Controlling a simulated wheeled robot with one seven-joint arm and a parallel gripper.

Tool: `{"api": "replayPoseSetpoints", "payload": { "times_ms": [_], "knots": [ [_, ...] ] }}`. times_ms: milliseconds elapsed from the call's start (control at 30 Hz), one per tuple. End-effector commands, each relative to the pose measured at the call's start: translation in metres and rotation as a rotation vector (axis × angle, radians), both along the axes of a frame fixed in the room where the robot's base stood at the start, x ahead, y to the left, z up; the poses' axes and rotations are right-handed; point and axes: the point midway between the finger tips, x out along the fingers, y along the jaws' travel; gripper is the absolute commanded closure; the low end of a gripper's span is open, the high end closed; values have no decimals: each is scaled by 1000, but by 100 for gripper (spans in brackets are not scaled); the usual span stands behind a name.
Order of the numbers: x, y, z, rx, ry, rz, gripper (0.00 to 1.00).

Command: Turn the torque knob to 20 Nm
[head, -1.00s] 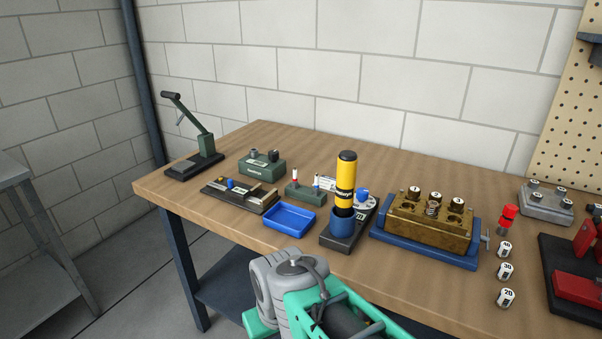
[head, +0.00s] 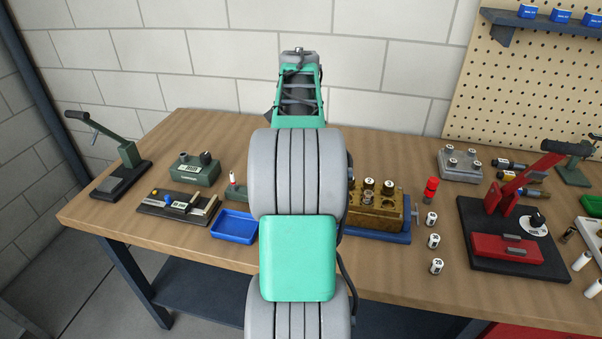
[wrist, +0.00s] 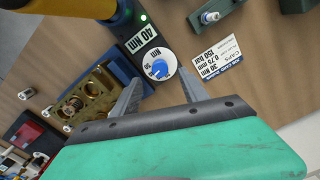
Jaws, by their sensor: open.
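In the wrist view the blue torque knob (wrist: 160,68) sits on a white round dial (wrist: 146,57) marked Nm, with 30 legible. A display on its dark base (wrist: 151,33) reads 40 Nm, beside a small green light. The knob's exact pointing is too small to tell. My gripper (wrist: 160,88) is open and empty; its two fingers reach toward the dial from the near side, one on each side of the knob, with the knob a little beyond the tips. In the head view my arm hides the knob, its base and the gripper.
The yellow driver (wrist: 70,10) stands close beside the dial. The brass block (wrist: 92,98) in its blue vise is left of my fingers. A printed card (wrist: 217,58) reading 30 Nm, 0.70 mm, 150 bar lies right. The blue tray (head: 234,226) sits left of my arm.

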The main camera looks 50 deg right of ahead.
Motion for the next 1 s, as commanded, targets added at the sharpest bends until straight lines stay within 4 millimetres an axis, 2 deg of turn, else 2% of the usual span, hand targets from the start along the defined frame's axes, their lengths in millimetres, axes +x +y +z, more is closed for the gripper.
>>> {"api": "replayPoseSetpoints", "payload": {
  "times_ms": [67,300,500,767,1000],
  "knots": [
    [-4,-6,-5,4,3,-24,48],
    [-3,-5,-49,4,3,-20,48],
    [-3,-5,-74,1,1,-18,48],
    [-2,-5,-77,0,0,-17,48],
    [-2,-5,-77,0,0,-17,67]
  ]
}}
